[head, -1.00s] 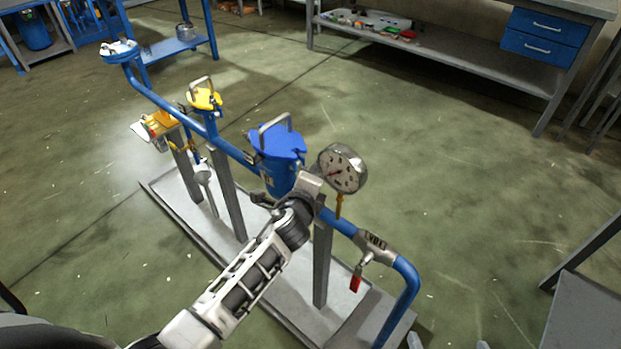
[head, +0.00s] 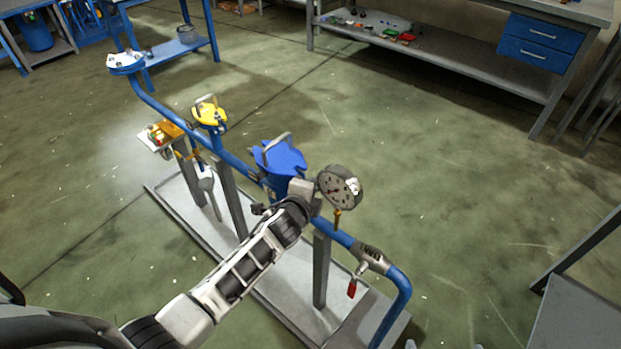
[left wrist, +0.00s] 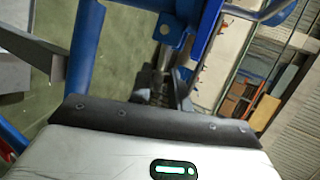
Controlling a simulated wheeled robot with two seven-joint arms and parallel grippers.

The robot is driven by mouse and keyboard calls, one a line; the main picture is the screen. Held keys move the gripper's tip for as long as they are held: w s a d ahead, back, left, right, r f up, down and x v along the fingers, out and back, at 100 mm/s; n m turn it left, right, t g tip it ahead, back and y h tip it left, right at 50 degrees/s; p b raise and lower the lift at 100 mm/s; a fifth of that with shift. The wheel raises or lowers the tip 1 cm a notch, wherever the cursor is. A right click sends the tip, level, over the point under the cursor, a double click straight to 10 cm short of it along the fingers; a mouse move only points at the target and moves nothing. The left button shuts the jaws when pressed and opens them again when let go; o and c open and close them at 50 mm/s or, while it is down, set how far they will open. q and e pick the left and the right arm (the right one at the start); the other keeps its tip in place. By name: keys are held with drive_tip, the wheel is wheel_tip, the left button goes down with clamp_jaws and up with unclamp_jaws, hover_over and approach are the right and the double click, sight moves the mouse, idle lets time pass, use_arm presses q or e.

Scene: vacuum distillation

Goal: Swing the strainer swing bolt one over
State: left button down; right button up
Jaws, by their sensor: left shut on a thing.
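The strainer is the blue pot with a blue lid (head: 281,160) and a grey lid handle, on the blue pipe in the head view. My left gripper (head: 302,195) is at the strainer's near right side, and its fingertips are largely hidden there by my own wrist. In the left wrist view, my left gripper (left wrist: 165,95) is shut on a grey metal rod, seemingly the swing bolt (left wrist: 159,65). A blue lug with a hole (left wrist: 172,32) is just beyond it. The bolt cannot be made out in the head view. My right gripper is not in view.
A valve with a red handle (head: 352,289) is further along the pipe. A yellow-lidded fitting (head: 209,112) is at the left. A grey base tray (head: 266,278) lies below, with open floor around it.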

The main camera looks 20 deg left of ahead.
use_arm(q)
drive_tip(key=shift+w+a+r+n+g+h+p, duration=0.1)
drive_tip(key=shift+a+r+n+g+h+p, duration=0.25)
drive_tip(key=shift+p, duration=0.95)
drive_tip(key=shift+r+n+g+h+p, duration=0.25)
drive_tip(key=shift+r+n+h+p, duration=0.35)
drive_tip(key=shift+p, duration=0.7)
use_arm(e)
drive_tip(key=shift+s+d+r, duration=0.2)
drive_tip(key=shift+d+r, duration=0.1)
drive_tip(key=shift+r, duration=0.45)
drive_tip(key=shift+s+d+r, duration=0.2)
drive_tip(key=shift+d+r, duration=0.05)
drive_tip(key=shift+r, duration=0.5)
use_arm(q)
drive_tip(key=shift+f, duration=0.15)
drive_tip(key=c, duration=1.5)
unclamp_jaws()
drive_tip(key=shift+c, duration=0.2)
drive_tip(key=v, duration=1.6)
